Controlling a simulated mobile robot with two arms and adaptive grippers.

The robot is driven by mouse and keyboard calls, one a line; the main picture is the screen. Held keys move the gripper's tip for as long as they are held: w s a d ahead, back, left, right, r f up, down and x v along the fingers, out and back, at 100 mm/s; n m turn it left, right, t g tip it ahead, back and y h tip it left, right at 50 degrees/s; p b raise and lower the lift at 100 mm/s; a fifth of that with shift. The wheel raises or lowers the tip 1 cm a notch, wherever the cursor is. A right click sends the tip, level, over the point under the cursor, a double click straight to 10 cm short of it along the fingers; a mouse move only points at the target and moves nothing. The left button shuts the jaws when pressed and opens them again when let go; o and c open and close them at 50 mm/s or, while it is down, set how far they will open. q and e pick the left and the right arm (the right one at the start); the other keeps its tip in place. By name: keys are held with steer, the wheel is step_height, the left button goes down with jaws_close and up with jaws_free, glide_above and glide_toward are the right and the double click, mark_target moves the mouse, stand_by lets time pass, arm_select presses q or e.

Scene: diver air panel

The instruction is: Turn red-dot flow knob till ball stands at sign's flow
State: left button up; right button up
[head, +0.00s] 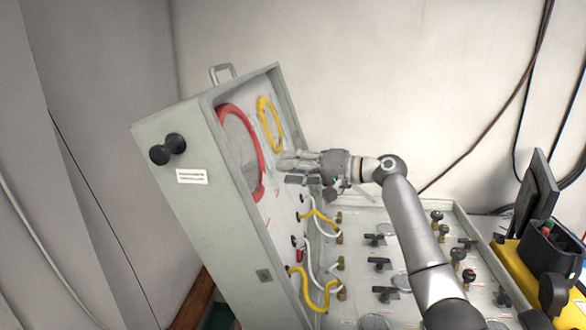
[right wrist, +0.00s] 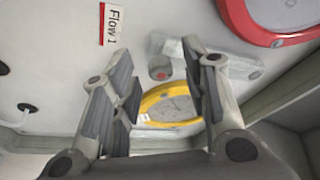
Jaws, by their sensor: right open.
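In the right wrist view, a short grey knob with a red dot (right wrist: 161,71) stands on the pale panel face beside a clear flow tube (right wrist: 240,67). A white label reading "Flow 1" (right wrist: 114,24), with a red edge, is left of the knob. My right gripper (right wrist: 158,58) is open. Its fingers appear on either side of the knob, with no visible contact. In the head view my right gripper (head: 284,168) reaches left towards the upright panel lid, and hides the knob and tube. I cannot make out the ball. My left gripper is out of view.
The open grey case lid (head: 185,125) carries a red-ringed gauge (head: 254,135) and a yellow ring (head: 279,140). Yellow and white hoses (head: 322,303) run below my right arm to the base panel with several black handles. A yellow case (head: 530,265) stands at right.

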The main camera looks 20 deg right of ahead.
steer(key=f+v, duration=0.1)
steer(key=v, duration=0.6)
steer(key=shift+d+r, duration=0.2)
steer(key=shift+r, duration=0.3)
steer(key=shift+s, duration=0.15)
